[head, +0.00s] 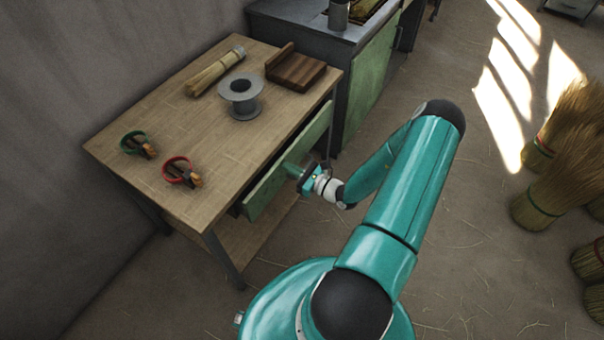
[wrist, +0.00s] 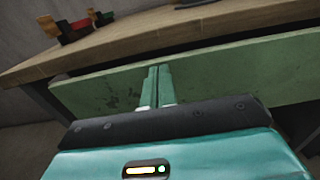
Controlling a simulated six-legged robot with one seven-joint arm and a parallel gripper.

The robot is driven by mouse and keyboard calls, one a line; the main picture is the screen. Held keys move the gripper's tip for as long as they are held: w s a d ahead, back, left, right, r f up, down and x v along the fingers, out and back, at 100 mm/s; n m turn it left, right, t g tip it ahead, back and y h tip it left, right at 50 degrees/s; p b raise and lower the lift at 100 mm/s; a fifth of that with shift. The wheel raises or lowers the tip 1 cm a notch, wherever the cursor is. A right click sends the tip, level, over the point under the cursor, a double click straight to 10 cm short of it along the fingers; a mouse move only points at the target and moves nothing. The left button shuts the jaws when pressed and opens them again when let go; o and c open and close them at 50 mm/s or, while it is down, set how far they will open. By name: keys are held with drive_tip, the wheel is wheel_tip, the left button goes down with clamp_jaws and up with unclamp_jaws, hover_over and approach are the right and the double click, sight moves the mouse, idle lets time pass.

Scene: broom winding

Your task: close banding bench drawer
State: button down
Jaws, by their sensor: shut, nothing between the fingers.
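The banding bench (head: 215,130) is a wooden-topped table on dark legs, left of centre in the head view. Its drawer has a green front (head: 272,184) that stands out from under the right edge of the top, with a dark gap behind it. The drawer front also shows in the wrist view (wrist: 230,75), below the bench top's edge (wrist: 150,38). My gripper (head: 297,172) is at the middle of the drawer front. In the wrist view its fingers (wrist: 159,75) are together, empty and pointing at the green panel. I cannot tell whether they touch it.
On the bench lie a hand broom (head: 215,72), a grey spool (head: 240,95), a dark wooden block (head: 295,70), and green-ringed (head: 138,144) and red-ringed (head: 181,171) items. A green-sided cabinet (head: 368,85) adjoins the bench. Straw brooms (head: 555,185) stand right. The floor between is mostly clear.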

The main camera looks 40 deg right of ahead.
sight(281, 163)
drive_tip(key=shift+w+a, duration=0.1)
drive_tip(key=shift+w, duration=0.25)
drive_tip(key=x, duration=0.2)
drive_tip(key=shift+w+a, duration=0.1)
drive_tip(key=shift+w, duration=0.2)
drive_tip(key=shift+s, duration=0.1)
